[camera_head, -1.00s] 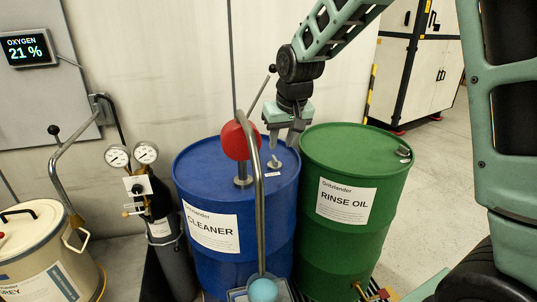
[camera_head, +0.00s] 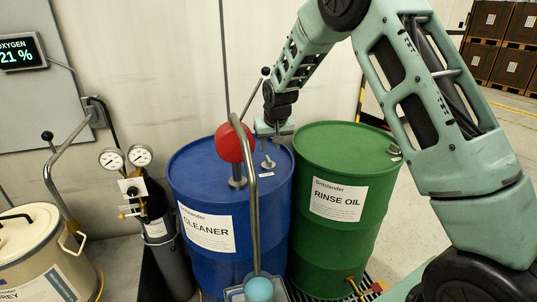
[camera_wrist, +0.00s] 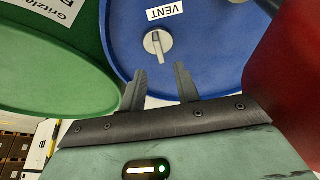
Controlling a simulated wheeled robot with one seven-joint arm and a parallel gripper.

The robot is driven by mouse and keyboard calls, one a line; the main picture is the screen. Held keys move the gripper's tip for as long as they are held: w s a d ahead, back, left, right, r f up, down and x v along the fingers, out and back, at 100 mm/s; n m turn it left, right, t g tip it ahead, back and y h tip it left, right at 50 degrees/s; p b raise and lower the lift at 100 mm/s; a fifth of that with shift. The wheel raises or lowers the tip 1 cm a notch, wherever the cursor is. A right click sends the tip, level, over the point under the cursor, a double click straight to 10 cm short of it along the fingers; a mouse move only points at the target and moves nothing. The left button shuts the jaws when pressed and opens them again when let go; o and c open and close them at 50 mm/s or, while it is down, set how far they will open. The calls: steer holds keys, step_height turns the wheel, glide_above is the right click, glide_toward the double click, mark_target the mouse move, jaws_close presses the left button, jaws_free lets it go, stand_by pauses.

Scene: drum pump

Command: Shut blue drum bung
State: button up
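The blue drum (camera_head: 240,245) labelled CLEANER stands upright beside the green drum. Its bung (camera_head: 268,163) is a small grey fitting with a raised handle on the right part of the lid. In the wrist view the bung (camera_wrist: 157,42) shows as a round grey cap with a bar across it, beside a VENT label (camera_wrist: 164,12). My gripper (camera_head: 278,138) is above the far right part of the blue lid, behind the bung. In the wrist view my gripper (camera_wrist: 160,72) is open and empty, its fingers apart from the bung. Whether the bung is fully seated I cannot tell.
A red ball (camera_head: 230,142) and a bent metal pipe (camera_head: 254,205) rise close to the bung on its left. The green drum (camera_head: 345,165) stands at the right. A gas cylinder (camera_head: 160,225) with gauges and a cream drum (camera_head: 35,250) are at left.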

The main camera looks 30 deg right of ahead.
mark_target(268, 158)
steer(key=p+x, duration=0.1)
steer(key=x, duration=0.5)
steer(key=shift+w+f, duration=0.15)
steer(key=shift+f, duration=0.2)
jaws_close()
